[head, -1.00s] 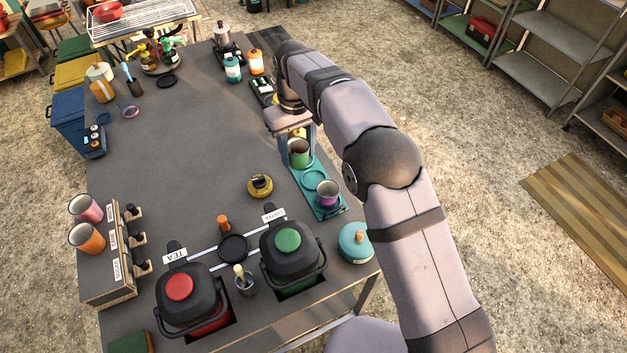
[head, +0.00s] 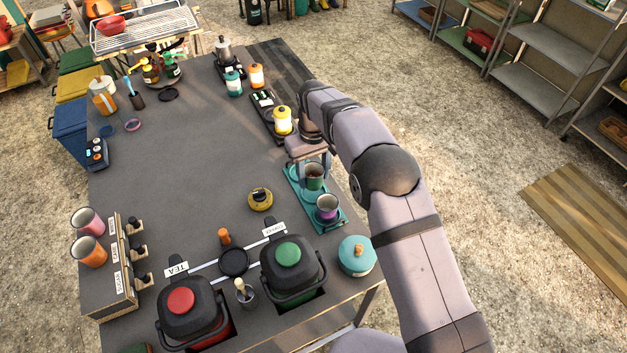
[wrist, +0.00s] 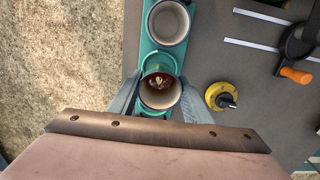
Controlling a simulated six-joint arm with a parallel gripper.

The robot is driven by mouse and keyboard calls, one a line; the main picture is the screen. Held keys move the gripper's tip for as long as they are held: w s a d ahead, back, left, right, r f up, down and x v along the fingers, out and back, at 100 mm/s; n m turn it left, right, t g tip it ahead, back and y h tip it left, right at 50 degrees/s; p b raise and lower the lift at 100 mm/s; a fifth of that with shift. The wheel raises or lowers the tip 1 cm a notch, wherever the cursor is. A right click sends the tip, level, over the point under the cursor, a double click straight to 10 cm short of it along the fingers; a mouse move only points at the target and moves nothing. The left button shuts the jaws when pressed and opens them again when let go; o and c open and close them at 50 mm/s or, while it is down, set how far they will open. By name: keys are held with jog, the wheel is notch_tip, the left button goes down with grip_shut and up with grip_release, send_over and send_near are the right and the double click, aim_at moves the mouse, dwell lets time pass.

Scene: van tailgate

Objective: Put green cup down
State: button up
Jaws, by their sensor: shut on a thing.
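The green cup (head: 314,183) is upright over the teal tray (head: 296,190), at the right side of the table. Something brown with pale flecks shows inside it in the wrist view (wrist: 160,84). My gripper (head: 314,172) is shut on the cup, with one finger on each side of it. A purple cup (head: 327,212) stands in the tray's near part, close beside the green cup; it also shows in the wrist view (wrist: 168,22). Whether the green cup's base touches the tray is hidden.
A yellow round item (head: 260,199) lies left of the tray. A teal lidded pot (head: 355,256) and a black urn with a green lid (head: 290,265) stand nearer. A yellow lantern-like item (head: 283,121) stands beyond the gripper. The table's middle is clear.

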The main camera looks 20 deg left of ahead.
aim_at(314, 183)
jog(key=shift+f+p, duration=0.6)
jog(key=shift+f, duration=1.3)
jog(key=shift+f, duration=0.1)
jog(key=o, duration=1.1)
notch_tip(314, 183, up, 12)
jog(key=b, duration=0.3)
